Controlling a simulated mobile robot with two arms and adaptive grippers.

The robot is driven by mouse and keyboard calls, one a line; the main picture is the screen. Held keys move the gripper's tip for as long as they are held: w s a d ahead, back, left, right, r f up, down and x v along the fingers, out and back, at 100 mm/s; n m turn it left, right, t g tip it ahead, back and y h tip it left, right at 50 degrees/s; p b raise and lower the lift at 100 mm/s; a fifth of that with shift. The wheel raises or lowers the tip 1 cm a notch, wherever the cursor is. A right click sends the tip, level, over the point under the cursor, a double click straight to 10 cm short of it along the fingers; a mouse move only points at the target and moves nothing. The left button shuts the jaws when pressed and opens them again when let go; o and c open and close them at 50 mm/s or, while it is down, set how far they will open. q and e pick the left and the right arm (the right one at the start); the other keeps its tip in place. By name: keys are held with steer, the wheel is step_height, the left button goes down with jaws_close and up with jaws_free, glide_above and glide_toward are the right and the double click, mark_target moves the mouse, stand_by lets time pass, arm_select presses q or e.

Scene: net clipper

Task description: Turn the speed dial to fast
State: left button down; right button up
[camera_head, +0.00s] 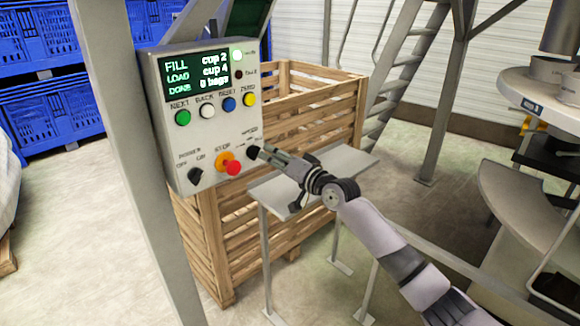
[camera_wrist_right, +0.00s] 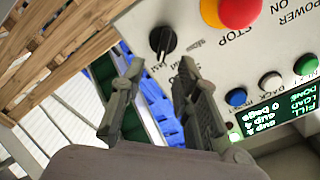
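The speed dial (camera_head: 252,152) is a small black knob at the lower right of the grey control box (camera_head: 200,65). In the right wrist view the dial (camera_wrist_right: 163,40) shows upside down with a thin white mark; which label the mark points to is hard to tell. My right gripper (camera_head: 267,153) reaches in from the lower right, its tips close to the dial. In the wrist view its two fingers (camera_wrist_right: 160,70) are apart with nothing between them, and the dial lies just beyond the gap. Contact is not visible. My left gripper is not in view.
A red stop button (camera_head: 233,168) on an orange base and a black power knob (camera_head: 195,176) sit left of the dial. Coloured buttons (camera_head: 229,104) run above it. A wooden crate (camera_head: 320,105) and a small metal shelf (camera_head: 275,195) stand behind and below.

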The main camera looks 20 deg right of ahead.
steer(key=v, duration=0.8)
